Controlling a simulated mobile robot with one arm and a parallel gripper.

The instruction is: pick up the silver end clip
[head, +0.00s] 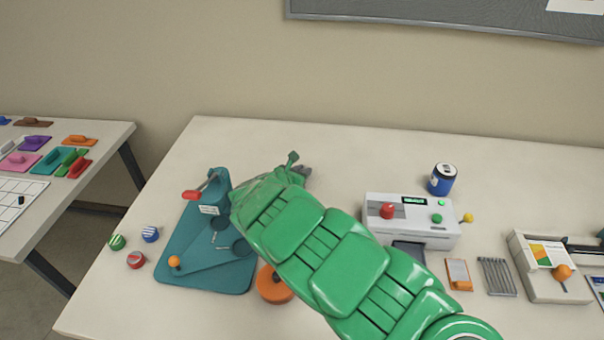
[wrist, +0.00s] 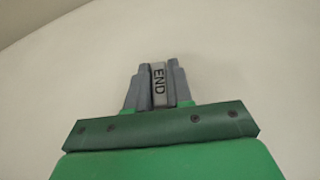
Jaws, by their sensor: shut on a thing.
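The silver end clip (wrist: 159,84) shows in the wrist view as a grey piece marked "END", upright between the two grey fingers. My gripper (wrist: 158,88) is shut on it. Behind the clip is only plain pale surface. In the head view my gripper (head: 298,170) is over the back left of the white table, just right of the teal device. The clip itself cannot be made out there, and my green arm hides part of the table.
The teal device (head: 190,262) stands left of my arm, with an orange disc (head: 273,286) beside it. A white machine (head: 408,220) and a blue can (head: 442,179) stand to the right. The table's back middle is clear.

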